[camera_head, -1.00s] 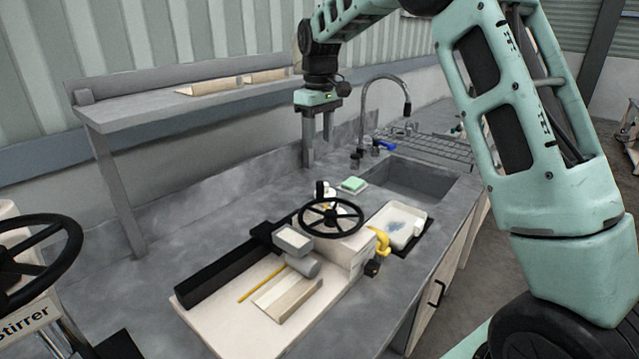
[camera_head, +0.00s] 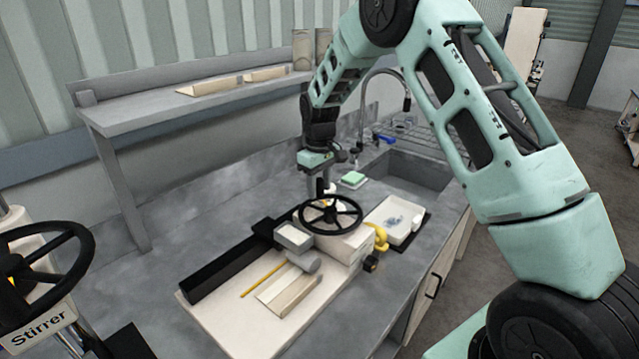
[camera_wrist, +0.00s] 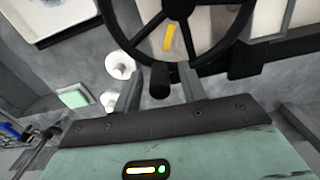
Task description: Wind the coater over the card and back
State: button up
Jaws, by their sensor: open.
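The coater (camera_head: 335,243) is a pale block with a black handwheel (camera_head: 331,214) lying flat on top, standing on a cream baseboard (camera_head: 215,318). A pale card (camera_head: 287,291) lies on the board in front of it, beside a yellow rod (camera_head: 263,279). My gripper (camera_head: 323,186) is above the far side of the wheel, pointing down. In the wrist view my gripper (camera_wrist: 158,88) is open, its two fingers apart on either side of the wheel's dark upright knob (camera_wrist: 159,80). I cannot tell whether either finger touches the knob.
A white tray (camera_head: 385,231) is right of the coater, with a sink (camera_head: 415,172) behind. A green sponge (camera_head: 353,177) and white bottles (camera_wrist: 118,66) stand near my gripper. A shelf (camera_head: 190,104) runs along the wall. The Stirrer wheel (camera_head: 45,275) is at left.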

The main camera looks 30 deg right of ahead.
grip_shut()
